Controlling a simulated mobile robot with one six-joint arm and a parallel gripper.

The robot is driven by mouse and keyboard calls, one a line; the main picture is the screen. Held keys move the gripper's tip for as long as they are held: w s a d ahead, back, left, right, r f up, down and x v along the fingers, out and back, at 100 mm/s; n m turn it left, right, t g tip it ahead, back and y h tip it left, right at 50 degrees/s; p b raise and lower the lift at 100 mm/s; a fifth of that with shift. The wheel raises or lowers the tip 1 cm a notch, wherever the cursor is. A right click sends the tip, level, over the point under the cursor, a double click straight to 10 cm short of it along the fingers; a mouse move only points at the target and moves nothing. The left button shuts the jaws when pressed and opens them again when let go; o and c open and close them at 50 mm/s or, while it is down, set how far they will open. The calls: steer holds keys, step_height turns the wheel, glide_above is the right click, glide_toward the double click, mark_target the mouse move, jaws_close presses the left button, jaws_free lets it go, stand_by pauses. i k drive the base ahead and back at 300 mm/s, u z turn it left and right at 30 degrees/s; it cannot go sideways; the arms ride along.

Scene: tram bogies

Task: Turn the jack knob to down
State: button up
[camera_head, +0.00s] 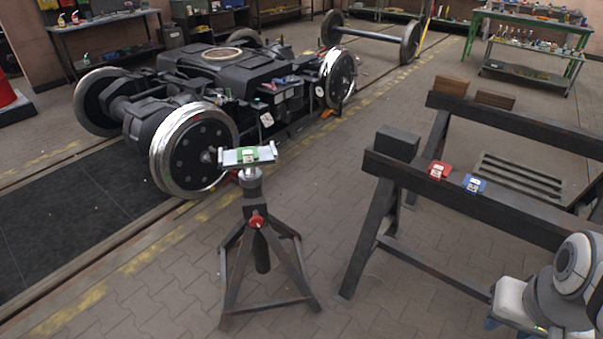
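The jack (250,190) is a dark tripod stand in the middle foreground, upright on the paved floor. Its red knob (257,220) sits on the front of the column, below the top plate. The knob is small here and I cannot read which way it is set. A light grey plate with a green and white piece (247,156) tops the column. Parts of my arm show at the lower right corner, well to the right of the jack. My gripper's fingers are not visible, and nothing touches the knob.
A dark trestle (470,204) stands right of the jack, bearing a red piece (438,170) and a blue piece (474,184). The tram bogie (205,85) is behind the jack. Open floor lies between jack and trestle. A green workbench (530,20) is at the back right.

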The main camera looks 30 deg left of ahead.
mark_target(256, 221)
steer(key=u, duration=3)
steer(key=k, duration=1.05)
steer(key=z, duration=1.4)
steer(key=i, duration=0.8)
